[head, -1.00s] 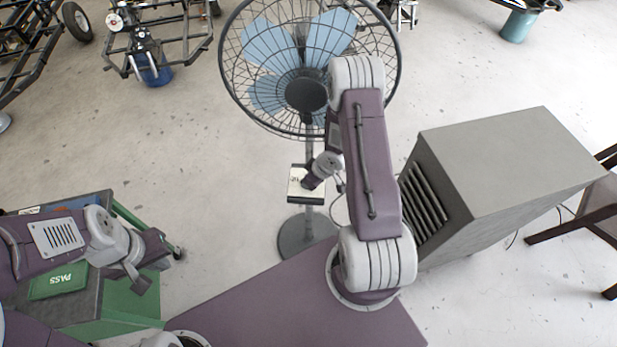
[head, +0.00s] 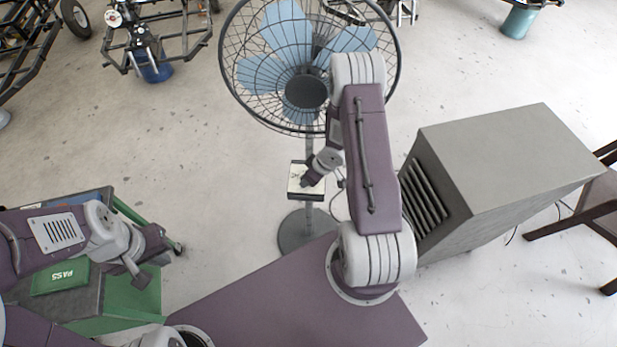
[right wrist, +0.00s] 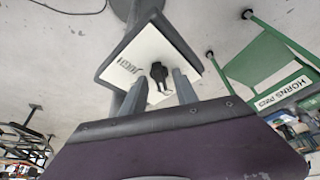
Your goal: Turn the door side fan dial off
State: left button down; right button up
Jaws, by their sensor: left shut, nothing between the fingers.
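The blue-bladed standing fan (head: 305,90) stands on a round grey base with a control box (head: 295,192) on its pole. The box's white face (right wrist: 128,68) shows in the right wrist view, with dark lettering and a black dial (right wrist: 158,72). My right gripper (right wrist: 161,80) has its two grey fingers apart, one on each side of the dial. Small gaps seem to show beside the dial, and I cannot tell if either finger touches it. In the head view its fingers are hidden. My left gripper (head: 163,243) is shut and empty, beside the green cart.
A grey louvred unit (head: 510,170) stands right of my right arm, with a brown chair (head: 585,215) beyond. The green cart (head: 130,305) with a PASS-marked green box (head: 60,277) is at lower left. Vehicle frames stand at the back left. Floor left of the fan is clear.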

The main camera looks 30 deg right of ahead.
jog(key=p+v, duration=0.1)
jog(key=v, duration=0.5)
jog(key=shift+r, duration=0.3)
jog(key=shift+s+d+r, duration=0.15)
jog(key=shift+s+r, duration=0.1)
jog(key=shift+r, duration=0.1)
jog(key=shift+f, duration=0.1)
